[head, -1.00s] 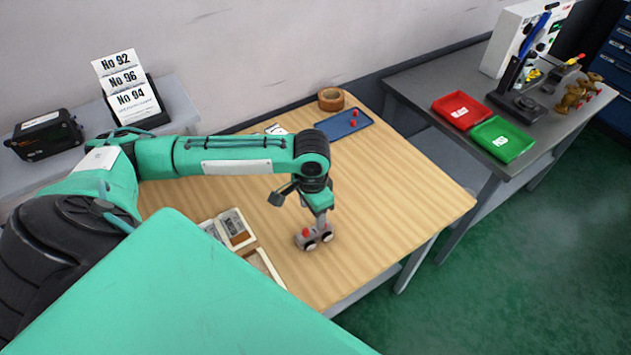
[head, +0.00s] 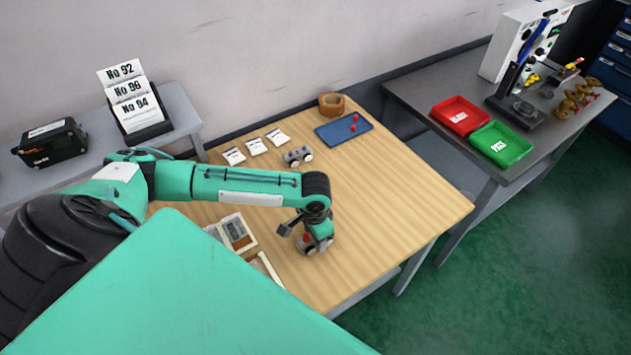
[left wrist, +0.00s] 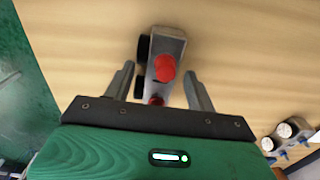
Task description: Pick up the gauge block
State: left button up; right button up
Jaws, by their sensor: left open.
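A grey gauge block (head: 309,249) with red knobs and dark round parts on one side stands on the wooden table (head: 385,205). My left gripper (head: 318,242) points down over it and hides much of it in the head view. In the left wrist view the open fingers (left wrist: 158,72) stand apart, with the near end of the block (left wrist: 169,44) between them. I cannot tell whether either finger touches it. A second grey block (head: 298,155) with two round gauges stands farther back; a similar block (left wrist: 288,132) shows at the lower right in the wrist view. My right gripper is not in view.
White cards (head: 256,147) lie at the back of the table. Framed items (head: 237,233) lie left of my gripper. The right table area is clear.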

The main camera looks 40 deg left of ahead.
pick_arm(q)
grip_shut()
jog(key=shift+r, duration=0.1)
